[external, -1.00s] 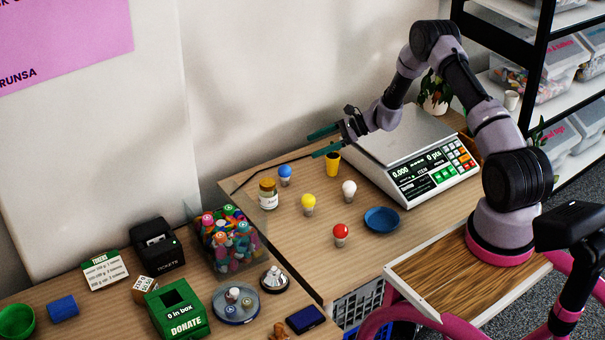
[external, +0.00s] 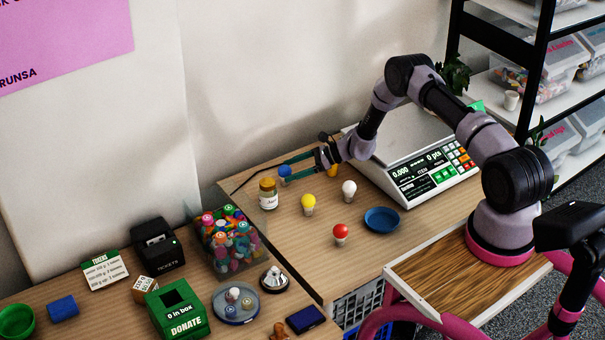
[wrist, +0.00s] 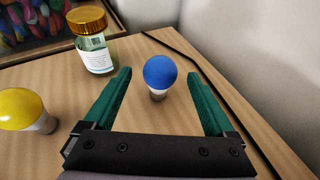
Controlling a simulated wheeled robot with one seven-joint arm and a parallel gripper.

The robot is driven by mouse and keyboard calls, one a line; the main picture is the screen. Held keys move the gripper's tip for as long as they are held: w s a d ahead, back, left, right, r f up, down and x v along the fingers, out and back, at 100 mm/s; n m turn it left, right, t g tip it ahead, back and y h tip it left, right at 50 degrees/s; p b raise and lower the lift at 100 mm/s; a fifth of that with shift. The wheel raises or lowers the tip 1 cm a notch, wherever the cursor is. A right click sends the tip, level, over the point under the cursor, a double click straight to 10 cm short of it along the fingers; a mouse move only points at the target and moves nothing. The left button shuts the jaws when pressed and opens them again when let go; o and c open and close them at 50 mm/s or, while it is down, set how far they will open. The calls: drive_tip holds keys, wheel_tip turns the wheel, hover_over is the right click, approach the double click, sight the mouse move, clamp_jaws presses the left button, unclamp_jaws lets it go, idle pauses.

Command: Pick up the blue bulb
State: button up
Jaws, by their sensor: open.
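The blue bulb (wrist: 159,72) stands upright on the table in the wrist view, base down, between the tips of my open gripper (wrist: 159,84). Neither green finger appears to touch it; the left finger is a little closer. In the external view the blue bulb (external: 285,170) shows at the fingertips of my gripper (external: 289,167), and its base is partly hidden by a finger.
A jar with a gold lid (wrist: 94,40) stands just left of the blue bulb. A yellow bulb (wrist: 22,108) is nearer and further left. A white bulb (external: 349,190), red bulb (external: 341,233) and blue dish (external: 382,220) are on the table. A dark cable runs along the wall side.

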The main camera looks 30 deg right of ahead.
drive_tip(key=shift+w+a+f, duration=0.2)
drive_tip(key=shift+w+a, duration=0.05)
drive_tip(key=shift+a, duration=0.25)
drive_tip(key=c, duration=1.2)
drive_tip(key=shift+o, duration=0.2)
drive_tip(key=shift+r, duration=0.1)
